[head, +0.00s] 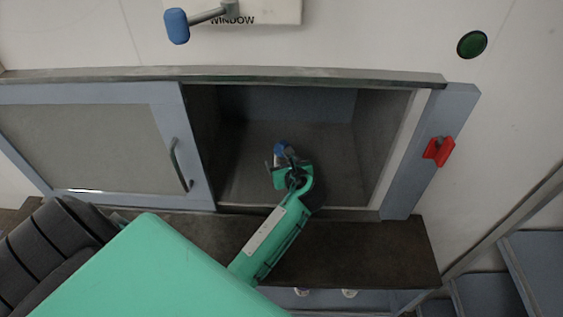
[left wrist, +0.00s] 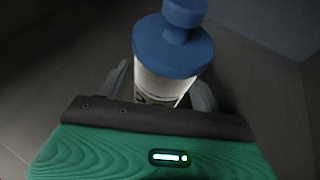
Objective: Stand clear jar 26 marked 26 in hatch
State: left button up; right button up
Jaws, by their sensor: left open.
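A clear jar (left wrist: 160,86) with a blue knobbed lid (left wrist: 172,46) stands inside the hatch (head: 345,150). In the head view the jar's blue lid (head: 281,147) shows just beyond my left gripper (head: 278,164). My left gripper reaches into the hatch and is open, its fingers (left wrist: 160,92) on either side of the jar's body. Dark marking shows low on the jar, but the number cannot be read. The jar's base is hidden by the gripper. My right gripper is in neither view.
The hatch's sliding door (head: 90,140) stands to the left, leaving the opening clear. A dark ledge (head: 370,250) runs below it. A red handle (head: 438,151) is on the right frame, a green button (head: 472,44) above right, and a blue-knobbed lever (head: 177,26) above.

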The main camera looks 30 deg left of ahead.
pick_arm(q)
jog(key=b+v, duration=0.1)
jog(key=v, duration=0.9)
jog(key=shift+f, duration=0.1)
jog(key=shift+s+d+r, duration=0.25)
jog(key=shift+d, duration=0.05)
